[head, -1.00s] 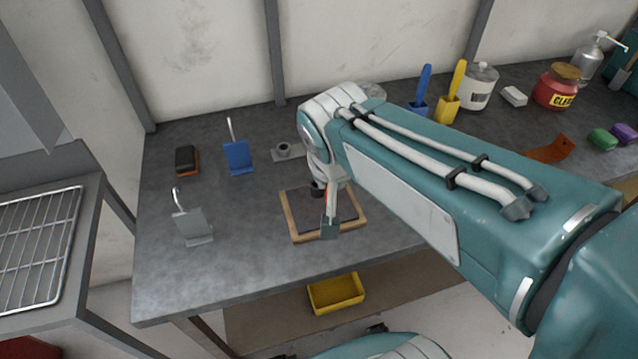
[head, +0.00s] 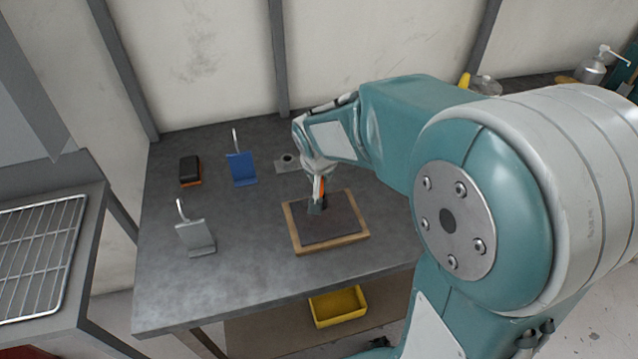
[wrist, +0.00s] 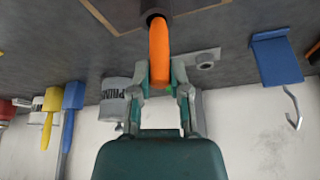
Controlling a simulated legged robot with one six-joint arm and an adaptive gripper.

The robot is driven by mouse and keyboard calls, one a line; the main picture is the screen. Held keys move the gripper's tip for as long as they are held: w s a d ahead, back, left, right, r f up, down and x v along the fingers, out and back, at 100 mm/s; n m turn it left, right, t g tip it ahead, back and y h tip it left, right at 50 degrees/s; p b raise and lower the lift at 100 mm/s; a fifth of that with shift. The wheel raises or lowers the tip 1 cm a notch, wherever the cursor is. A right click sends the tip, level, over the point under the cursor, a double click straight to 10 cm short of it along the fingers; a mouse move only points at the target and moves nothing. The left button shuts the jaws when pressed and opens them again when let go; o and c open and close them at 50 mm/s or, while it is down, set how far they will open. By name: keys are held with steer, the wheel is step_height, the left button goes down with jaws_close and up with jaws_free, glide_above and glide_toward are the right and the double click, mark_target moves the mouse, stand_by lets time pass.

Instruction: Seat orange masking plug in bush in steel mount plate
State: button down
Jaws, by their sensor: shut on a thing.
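The orange plug (wrist: 158,45) is held between the fingers of my gripper (wrist: 161,78). It points away from the palm, with a dark cylindrical piece at its far end. In the head view, my gripper (head: 317,200) hangs over a wood-framed dark board, with a sliver of the orange plug (head: 322,187) showing. The steel mount plate (head: 281,168) lies on the bench behind and slightly left of the gripper, carrying the upright round bush (head: 288,158). The bush (wrist: 204,66) also shows in the wrist view, to the right of the fingers. The plug is apart from it.
The wood-framed board (head: 363,236) lies below my gripper. A blue bracket (head: 241,169), a grey bracket (head: 195,237) and a dark brush-like block (head: 189,170) stand to the left. A yellow bin (head: 338,306) sits below the bench. The wall is close behind the plate.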

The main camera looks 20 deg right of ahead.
steer(key=shift+f, duration=1.6)
steer(key=c, duration=0.6)
jaws_free()
steer(key=shift+f, duration=0.1)
steer(key=v, duration=1.2)
steer(key=s+r+n, duration=0.1)
steer(key=s, duration=0.7)
steer(key=s+d+r+n+t+y, duration=0.1)
steer(key=s+n, duration=0.1)
steer(key=s, duration=0.6)
steer(key=shift+s+d+r+n, duration=0.2)
steer(key=shift+d+r+n, duration=0.1)
steer(key=shift+r, duration=0.1)
